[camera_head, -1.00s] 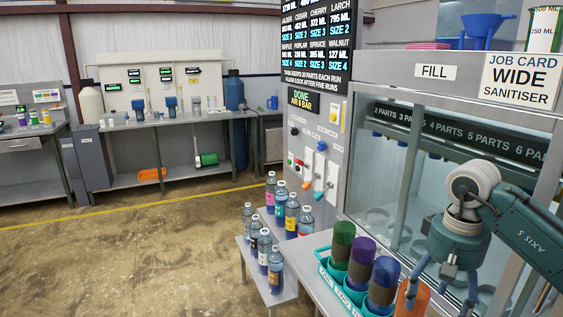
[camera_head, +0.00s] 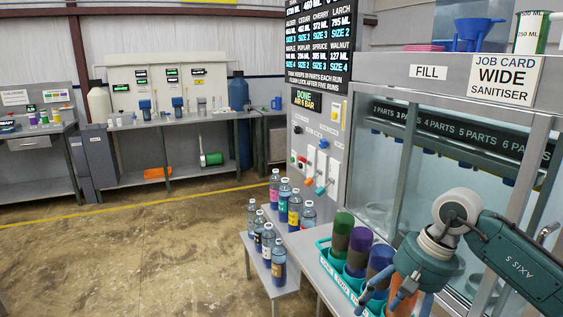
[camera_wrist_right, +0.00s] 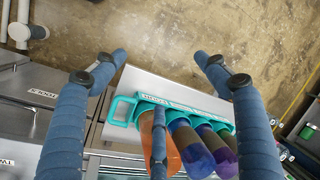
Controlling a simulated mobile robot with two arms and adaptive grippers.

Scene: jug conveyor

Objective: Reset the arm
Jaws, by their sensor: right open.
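My right gripper (camera_head: 378,304) comes in from the right in the head view, low over the near end of a teal rack (camera_head: 325,258). The rack holds a green jug (camera_head: 342,232), a purple jug (camera_head: 360,247), a blue jug (camera_head: 380,262) and an orange jug (camera_head: 401,296), which the hand partly hides. In the right wrist view my gripper (camera_wrist_right: 160,78) has its blue fingers spread with nothing between the outer two. The middle finger overlaps the orange jug (camera_wrist_right: 145,132); I cannot tell whether they touch. My left gripper is not in view.
Several labelled bottles (camera_head: 283,200) stand on a stepped shelf left of the rack. A glazed filling cabinet (camera_head: 440,165) and a panel with switches (camera_head: 318,165) stand behind. A workbench (camera_head: 165,120) lines the far wall. The floor (camera_head: 160,260) at left is open.

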